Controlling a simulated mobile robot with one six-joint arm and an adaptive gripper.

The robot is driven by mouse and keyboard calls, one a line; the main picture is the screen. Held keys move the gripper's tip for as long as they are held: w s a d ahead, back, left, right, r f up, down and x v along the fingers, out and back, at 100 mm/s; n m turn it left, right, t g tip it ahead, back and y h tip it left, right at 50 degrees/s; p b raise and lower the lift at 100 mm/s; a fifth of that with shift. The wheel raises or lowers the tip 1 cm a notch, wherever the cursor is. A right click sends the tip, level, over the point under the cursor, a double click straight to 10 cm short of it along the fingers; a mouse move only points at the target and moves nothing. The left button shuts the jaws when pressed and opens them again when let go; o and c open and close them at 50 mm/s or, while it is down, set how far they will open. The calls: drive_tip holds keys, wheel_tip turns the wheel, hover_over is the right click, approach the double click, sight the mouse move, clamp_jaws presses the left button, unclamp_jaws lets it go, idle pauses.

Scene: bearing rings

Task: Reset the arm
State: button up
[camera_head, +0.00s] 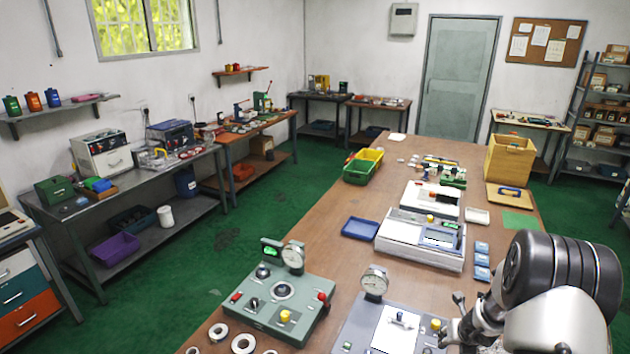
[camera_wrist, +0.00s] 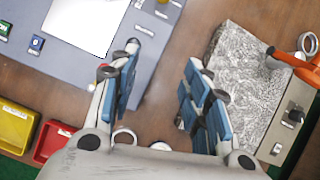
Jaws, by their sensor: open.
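My gripper (camera_wrist: 165,68) is open and empty in the wrist view, its two blue-padded fingers spread apart above the brown table. In the head view, part of my gripper (camera_head: 452,325) shows at the lower right, beside a grey panel with a white sheet (camera_head: 397,330). Pale bearing rings (camera_head: 243,343) lie at the table's near left edge in the head view. In the wrist view a ring (camera_wrist: 124,137) shows beside the left finger, and another is partly hidden behind the gripper's body.
A green-grey gauge unit (camera_head: 275,305) stands left of the panel. A white device (camera_head: 422,238), blue tray (camera_head: 360,229) and wooden box (camera_head: 509,158) stand farther back on the table. In the wrist view, a rough grey block (camera_wrist: 240,85) and orange-handled tool (camera_wrist: 295,62) lie right of the fingers.

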drive_tip(key=w+a+r+n+t+y+b, duration=0.3)
drive_tip(key=a+r+n+b, duration=0.1)
drive_tip(key=a+r+n, duration=1.15)
drive_tip(key=s+a+r+n+y+b, duration=0.1)
drive_tip(key=s+a+r+n+y, duration=0.1)
drive_tip(key=s+a+r+n, duration=0.35)
drive_tip(key=s+a+r+n+g+b, duration=0.1)
drive_tip(key=s+a+r+n, duration=0.1)
drive_tip(key=s+a+n, duration=0.3)
drive_tip(key=s+a+r+n+g+b, duration=0.1)
drive_tip(key=s+a+r+n+b, duration=0.15)
drive_tip(key=s, duration=0.55)
drive_tip(key=s+d+f+n+g+h+b, duration=0.1)
drive_tip(key=s+d+f+n, duration=0.1)
drive_tip(key=s+n, duration=0.3)
drive_tip(key=s+d+f+n+h+b, duration=0.1)
drive_tip(key=s+n, duration=0.4)
drive_tip(key=s, duration=0.5)
drive_tip(key=shift+s+d+f+g+h, duration=0.4)
drive_tip(key=shift+d+f+h, duration=0.2)
drive_tip(key=shift+d+h, duration=0.15)
drive_tip(key=shift+c, duration=0.3)
